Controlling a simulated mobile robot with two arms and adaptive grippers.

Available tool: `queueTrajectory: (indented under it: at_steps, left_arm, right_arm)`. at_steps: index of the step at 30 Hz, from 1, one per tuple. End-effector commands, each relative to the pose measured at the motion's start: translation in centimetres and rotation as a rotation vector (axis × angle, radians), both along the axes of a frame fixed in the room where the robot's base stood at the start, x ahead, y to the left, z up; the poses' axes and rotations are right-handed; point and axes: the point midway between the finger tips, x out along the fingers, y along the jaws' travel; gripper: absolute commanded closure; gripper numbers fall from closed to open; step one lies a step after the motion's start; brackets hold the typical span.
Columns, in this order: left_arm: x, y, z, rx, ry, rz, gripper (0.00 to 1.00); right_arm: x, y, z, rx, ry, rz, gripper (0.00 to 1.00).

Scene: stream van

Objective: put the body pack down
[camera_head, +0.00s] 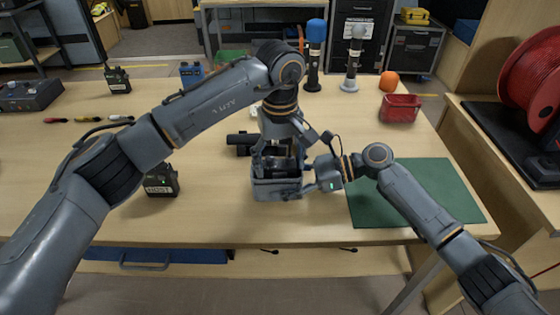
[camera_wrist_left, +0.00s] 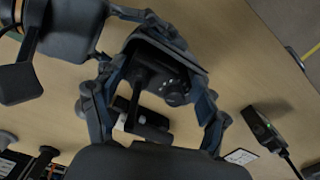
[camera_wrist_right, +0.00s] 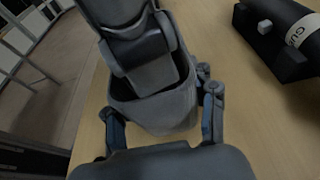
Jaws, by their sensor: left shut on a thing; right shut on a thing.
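A grey open-topped pouch or bin (camera_head: 277,188) is at the middle of the table near the front edge. In the right wrist view it (camera_wrist_right: 160,115) lies between the fingers of my right gripper (camera_head: 318,176), which is shut on it from the right side. My left gripper (camera_head: 276,150) points down into its opening. In the left wrist view a black body pack (camera_wrist_left: 176,72) with a round knob sits between the left fingers (camera_wrist_left: 155,105), at the opening. The head view mostly hides the pack. I cannot tell whether it touches the bottom.
A black cylinder (camera_wrist_right: 294,32) lies close beside the pouch. A green mat (camera_head: 430,190) is to the right, and a radio (camera_head: 160,181) stands to the left. A red basket (camera_head: 400,108), an orange ball (camera_head: 389,81) and two microphones (camera_head: 315,50) are behind.

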Motion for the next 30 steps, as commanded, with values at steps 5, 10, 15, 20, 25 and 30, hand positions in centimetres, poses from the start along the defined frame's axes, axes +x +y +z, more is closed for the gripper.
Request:
queueTrajectory:
  at_steps: [5,10,15,20,25,30]
  left_arm:
    - [0.0,0.0,-0.3,0.001,0.0,0.0,0.16]
    - [0.0,0.0,-0.3,0.001,0.001,0.0,0.03]
    - [0.0,0.0,-0.3,0.001,0.0,0.0,0.03]
    - [0.0,0.0,0.2,-0.001,0.0,0.0,0.03]
    - [0.1,0.0,2.7,0.0,-0.004,0.0,0.03]
    - [0.1,0.0,6.6,0.0,-0.005,0.0,0.03]
  right_arm:
    - [0.0,0.0,-0.1,-0.002,0.001,0.0,0.61]
    - [0.0,0.0,-0.1,-0.002,0.001,0.0,0.62]
    - [0.0,0.0,-0.1,-0.002,0.001,0.0,0.62]
    - [0.0,0.0,-0.1,-0.001,0.001,0.0,0.62]
    - [0.0,0.0,-0.1,-0.001,0.001,0.0,0.62]
    - [0.0,0.0,-0.1,-0.001,0.001,0.0,0.62]
